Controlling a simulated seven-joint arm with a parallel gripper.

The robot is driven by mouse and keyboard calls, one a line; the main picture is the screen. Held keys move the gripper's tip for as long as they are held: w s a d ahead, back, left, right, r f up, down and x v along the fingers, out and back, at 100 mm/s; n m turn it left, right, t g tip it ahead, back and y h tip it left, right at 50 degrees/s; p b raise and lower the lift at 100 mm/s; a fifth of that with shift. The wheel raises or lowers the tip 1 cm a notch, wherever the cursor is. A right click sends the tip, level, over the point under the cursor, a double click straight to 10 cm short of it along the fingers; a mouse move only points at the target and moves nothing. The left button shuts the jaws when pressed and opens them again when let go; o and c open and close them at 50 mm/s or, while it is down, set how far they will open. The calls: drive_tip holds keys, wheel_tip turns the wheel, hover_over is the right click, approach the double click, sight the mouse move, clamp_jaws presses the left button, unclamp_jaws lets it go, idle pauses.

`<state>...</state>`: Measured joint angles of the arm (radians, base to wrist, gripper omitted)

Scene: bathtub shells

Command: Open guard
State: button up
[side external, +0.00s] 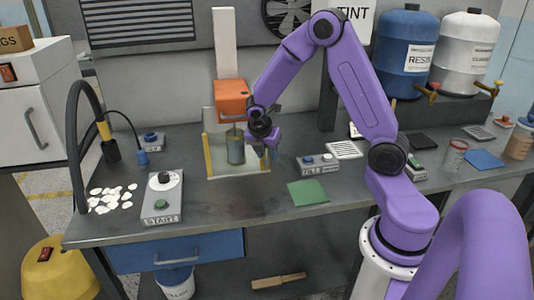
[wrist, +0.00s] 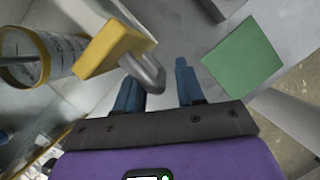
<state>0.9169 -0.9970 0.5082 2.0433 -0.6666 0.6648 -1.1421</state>
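The guard is a clear panel with yellow edges (side external: 208,158) around the mixing station at the back middle of the bench. A cup (side external: 236,150) stands inside it under an orange mixer head (side external: 232,100). In the wrist view, a yellow guard post (wrist: 112,50) carries a grey metal handle (wrist: 146,74). My gripper (wrist: 157,73) is open, with two blue fingers apart. The handle's end is close to the left finger; whether they touch I cannot tell. In the side view my gripper (side external: 266,152) is at the guard's right edge.
A green cloth (side external: 307,192) lies to the right on the bench. A fill button box (side external: 318,163) sits behind it. A start box (side external: 162,197) and white shells (side external: 112,197) are at the left. The bench front middle is clear.

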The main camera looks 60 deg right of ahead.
drive_tip(key=shift+f, duration=0.15)
clamp_jaws()
